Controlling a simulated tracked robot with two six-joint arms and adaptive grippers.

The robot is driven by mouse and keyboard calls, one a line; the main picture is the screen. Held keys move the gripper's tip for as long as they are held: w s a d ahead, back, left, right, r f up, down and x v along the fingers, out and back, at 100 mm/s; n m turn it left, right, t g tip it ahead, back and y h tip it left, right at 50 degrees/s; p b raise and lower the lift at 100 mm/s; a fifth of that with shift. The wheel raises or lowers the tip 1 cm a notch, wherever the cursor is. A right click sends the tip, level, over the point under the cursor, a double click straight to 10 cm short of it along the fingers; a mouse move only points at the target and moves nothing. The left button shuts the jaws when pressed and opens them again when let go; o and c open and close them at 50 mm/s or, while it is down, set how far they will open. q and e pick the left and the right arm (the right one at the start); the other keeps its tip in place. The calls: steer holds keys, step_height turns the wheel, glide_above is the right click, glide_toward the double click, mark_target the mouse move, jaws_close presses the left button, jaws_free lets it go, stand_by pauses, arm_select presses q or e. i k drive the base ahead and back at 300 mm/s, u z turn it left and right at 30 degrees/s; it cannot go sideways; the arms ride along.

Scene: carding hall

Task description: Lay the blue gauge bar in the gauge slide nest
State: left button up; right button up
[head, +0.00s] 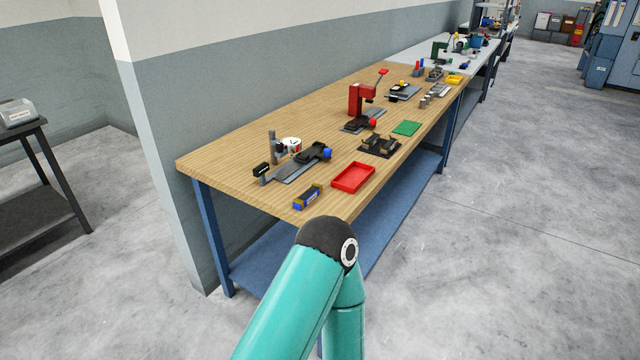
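A small blue bar-like block (307,197) with darker and pale yellowish parts lies near the front left edge of the wooden bench; it looks like the gauge bar. Behind it is a slide (292,171) with a grey flat rail, a dark carriage and a blue knob (327,154). The nest itself is too small to make out, and I see no blue bar on the slide. One of my teal arms rises from the bottom centre, its dark elbow joint in front of the bench edge. Neither of my grippers shows.
A red tray (353,177) stands right of the blue block. Beyond are a black fixture (380,146), a green mat (406,128) and a red press (358,98) beside a slide with a red knob. The bench (235,160) stands along a wall; the floor right of it is clear.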

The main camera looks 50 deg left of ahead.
mark_target(315, 189)
steer(key=u, duration=0.45)
steer(key=i, duration=1.1)
steer(key=u, duration=0.7)
steer(key=k, duration=0.7)
steer(key=u, duration=0.15)
steer(key=i, duration=0.6)
